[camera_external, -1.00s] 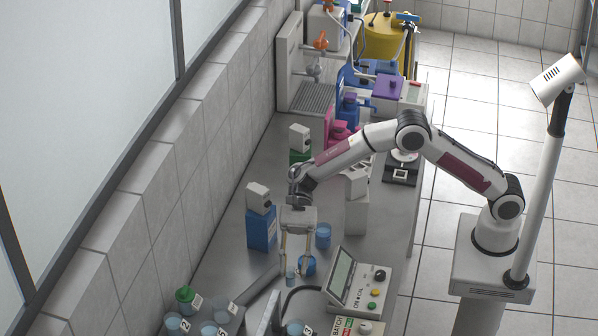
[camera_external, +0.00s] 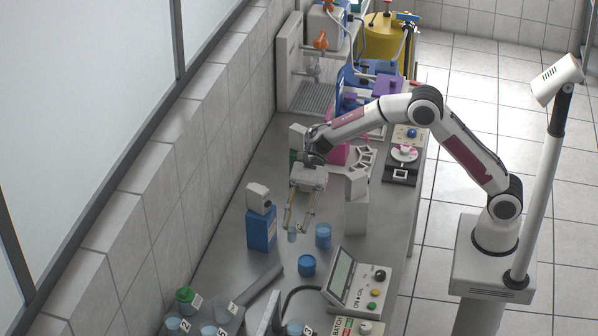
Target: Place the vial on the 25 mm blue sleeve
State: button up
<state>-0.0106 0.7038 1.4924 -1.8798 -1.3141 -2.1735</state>
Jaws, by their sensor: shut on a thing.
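My gripper (camera_external: 299,226) hangs over the bench left of the middle and is shut on a small light-blue vial (camera_external: 292,235). The vial is upright between the fingertips and appears held above the bench top. A short dark-blue cup-like piece (camera_external: 307,265) stands on the bench, nearer the camera and slightly right of the vial; it looks like the blue sleeve, but its size cannot be read. A lighter blue beaker (camera_external: 323,236) stands to the right of the vial, apart from it.
A blue and white bottle-like unit (camera_external: 261,230) stands left of my gripper, and a grey-white stand (camera_external: 356,210) stands right. A meter with a display (camera_external: 357,283) is in front. Numbered beakers (camera_external: 220,312) and a green-capped container (camera_external: 187,298) stand front left.

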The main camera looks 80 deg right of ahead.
jog(key=s+d, duration=0.3)
jog(key=shift+s+d, duration=0.15)
jog(key=shift+s, duration=0.1)
send_over(311, 256)
jog(key=shift+d+f, duration=0.1)
jog(key=shift+f, duration=2.95)
jog(key=shift+f, duration=1.9)
jog(key=shift+f, duration=0.15)
